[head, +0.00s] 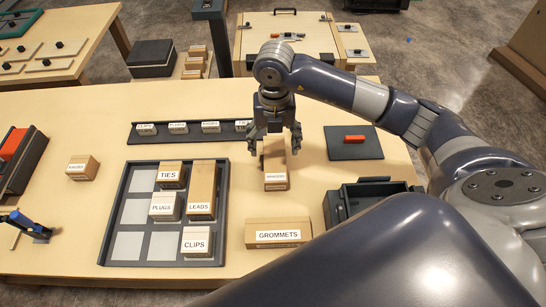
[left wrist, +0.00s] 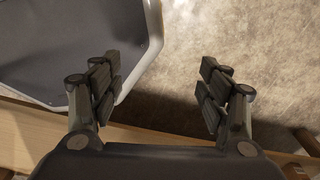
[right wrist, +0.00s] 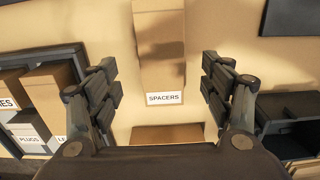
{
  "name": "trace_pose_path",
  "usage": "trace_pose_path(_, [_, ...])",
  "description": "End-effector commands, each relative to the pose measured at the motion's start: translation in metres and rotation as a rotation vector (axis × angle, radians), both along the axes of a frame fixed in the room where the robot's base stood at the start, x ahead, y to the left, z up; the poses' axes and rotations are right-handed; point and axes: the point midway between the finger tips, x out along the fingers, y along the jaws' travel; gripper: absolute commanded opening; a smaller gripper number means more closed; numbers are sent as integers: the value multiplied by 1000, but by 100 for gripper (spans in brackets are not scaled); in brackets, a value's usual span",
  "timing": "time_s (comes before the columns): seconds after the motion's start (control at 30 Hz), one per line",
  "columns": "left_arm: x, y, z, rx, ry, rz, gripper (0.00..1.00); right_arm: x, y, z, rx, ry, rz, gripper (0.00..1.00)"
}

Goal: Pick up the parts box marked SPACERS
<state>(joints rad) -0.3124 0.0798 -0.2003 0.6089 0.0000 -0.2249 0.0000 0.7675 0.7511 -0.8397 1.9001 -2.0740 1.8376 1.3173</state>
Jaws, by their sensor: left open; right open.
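The cardboard SPACERS box (head: 276,176) stands on the wooden table, right of the sorting tray. In the right wrist view the SPACERS box (right wrist: 162,55) is long, with its white label at the near end. My right gripper (head: 274,148) comes in over the box's far part. Its fingers (right wrist: 160,82) are open, one to each side of the box, with a gap on both sides and nothing held. My left gripper (left wrist: 160,82) is open and empty, beside a grey panel and above the floor; it does not show in the head view.
The dark tray (head: 225,205) holds boxes marked TIES, PLUGS, LEADS and CLIPS. The GROMMETS box (head: 278,233) lies in front of SPACERS. A dark open bin (head: 335,208) and a mat with a red piece (head: 355,139) are to the right. A labelled rail (head: 165,139) runs behind.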

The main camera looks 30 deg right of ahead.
Motion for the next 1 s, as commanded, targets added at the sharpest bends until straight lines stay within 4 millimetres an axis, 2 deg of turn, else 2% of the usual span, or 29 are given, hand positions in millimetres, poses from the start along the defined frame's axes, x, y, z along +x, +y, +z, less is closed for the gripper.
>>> trace_pose_path(0.1, [2, 0, 4, -1, -5, -1, 70, 0, 0, -13, 0, 1, 0, 73])
trace_pose_path(0.27, [13, -1, 11, -2, -21, -1, 70, -2, 0, -23, 0, 2, 0, 73])
trace_pose_path(0.4, [28, -3, 26, -5, -44, -1, 70, -5, -1, -43, -1, 5, 0, 73])
trace_pose_path(0.5, [32, -3, 28, -6, -51, -1, 70, -4, -1, -58, 0, 2, -1, 73])
trace_pose_path(0.63, [28, -2, 29, -5, -44, -1, 70, -3, -1, -68, 0, 0, 1, 73])
trace_pose_path(0.83, [16, -1, 27, -4, -26, -1, 70, -3, -1, -70, 0, -2, 1, 73])
trace_pose_path(0.87, [15, -1, 27, -3, -24, -1, 70, -3, -1, -70, 0, -2, 1, 71])
trace_pose_path(1.0, [14, -1, 27, -3, -22, 0, 70, -3, -1, -69, 0, -1, 1, 39])
